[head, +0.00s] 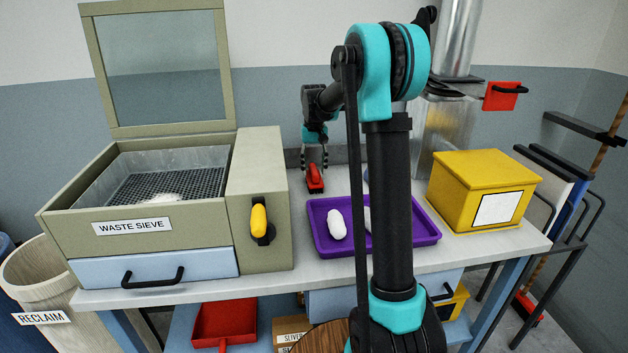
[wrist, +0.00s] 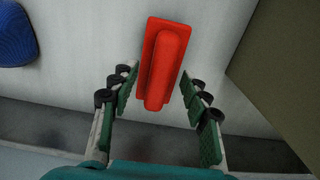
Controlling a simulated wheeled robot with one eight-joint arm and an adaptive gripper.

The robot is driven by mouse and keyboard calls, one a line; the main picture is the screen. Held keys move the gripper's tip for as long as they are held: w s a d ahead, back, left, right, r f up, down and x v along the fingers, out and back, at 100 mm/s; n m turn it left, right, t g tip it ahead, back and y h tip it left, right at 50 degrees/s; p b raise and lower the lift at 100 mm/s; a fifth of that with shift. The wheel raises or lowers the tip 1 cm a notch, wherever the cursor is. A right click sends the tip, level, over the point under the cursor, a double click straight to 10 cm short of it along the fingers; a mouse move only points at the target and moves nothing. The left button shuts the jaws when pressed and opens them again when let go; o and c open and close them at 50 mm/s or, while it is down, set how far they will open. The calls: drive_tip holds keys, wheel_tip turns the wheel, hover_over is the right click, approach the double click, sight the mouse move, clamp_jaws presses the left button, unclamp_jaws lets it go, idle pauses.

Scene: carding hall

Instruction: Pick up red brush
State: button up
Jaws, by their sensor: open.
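The red brush (head: 315,179) lies on the light worktop, between the waste sieve and the purple tray. In the wrist view the red brush (wrist: 164,62) lies slightly tilted, its raised handle facing me. My gripper (head: 315,163) is over the brush in the head view. In the wrist view my gripper (wrist: 160,90) is open, with one finger on each side of the brush's near end. A gap shows between each finger and the brush, and nothing is held. The height of the fingertips above the worktop is hard to tell.
The waste sieve (head: 260,180) with its raised lid stands close on the left. A purple tray (head: 428,233) holding white pieces is to the right, partly hidden by my arm. A yellow box (head: 455,205) stands farther right. A metal duct (head: 450,130) rises behind.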

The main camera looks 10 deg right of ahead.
sight(314, 169)
drive_tip(key=shift+f, duration=0.7)
drive_tip(key=shift+c, duration=0.6)
clamp_jaws()
drive_tip(key=shift+r, duration=0.15)
wheel_tip(314, 169, up, 20)
